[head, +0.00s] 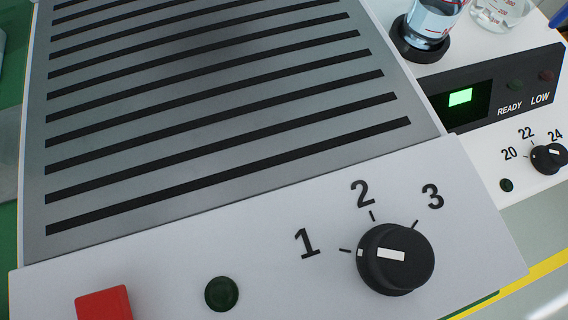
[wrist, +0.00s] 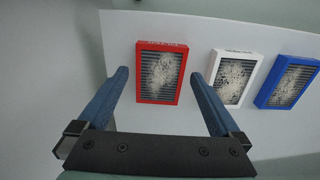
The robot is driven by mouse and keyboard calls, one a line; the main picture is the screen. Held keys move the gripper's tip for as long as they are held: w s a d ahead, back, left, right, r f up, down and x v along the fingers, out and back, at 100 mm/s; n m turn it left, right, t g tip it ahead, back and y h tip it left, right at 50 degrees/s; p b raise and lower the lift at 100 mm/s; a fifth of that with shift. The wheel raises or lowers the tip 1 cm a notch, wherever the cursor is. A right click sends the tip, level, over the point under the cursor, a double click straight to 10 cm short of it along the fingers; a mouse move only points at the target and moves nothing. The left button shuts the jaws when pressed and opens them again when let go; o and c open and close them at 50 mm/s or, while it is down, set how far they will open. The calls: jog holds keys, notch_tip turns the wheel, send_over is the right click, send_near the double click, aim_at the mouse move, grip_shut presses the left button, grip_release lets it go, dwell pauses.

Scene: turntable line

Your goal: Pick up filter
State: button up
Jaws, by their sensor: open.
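Three framed filters with speckled, slatted faces show in the wrist view: a red filter (wrist: 161,73), a white filter (wrist: 233,77) and a blue filter (wrist: 288,82). They are in a row on a pale panel or surface (wrist: 200,28). My gripper (wrist: 158,78) is open and empty, its two blue fingers spread to either side of the red filter in the picture. The red filter appears beyond the fingertips. I cannot tell the exact distance. No filter and no gripper shows in the head view.
In the head view a slatted grey plate (head: 220,100) lies behind a white panel with a black dial (head: 396,258), a red button (head: 104,304) and a dark green lamp (head: 221,294). A glass vessel (head: 432,22) and a display (head: 460,97) are at the right.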

notch_tip(320, 180, down, 4)
jog(key=shift+r+b, duration=0.1)
jog(key=shift+b, duration=0.9)
jog(key=shift+c, duration=0.2)
jog(key=c, duration=1)
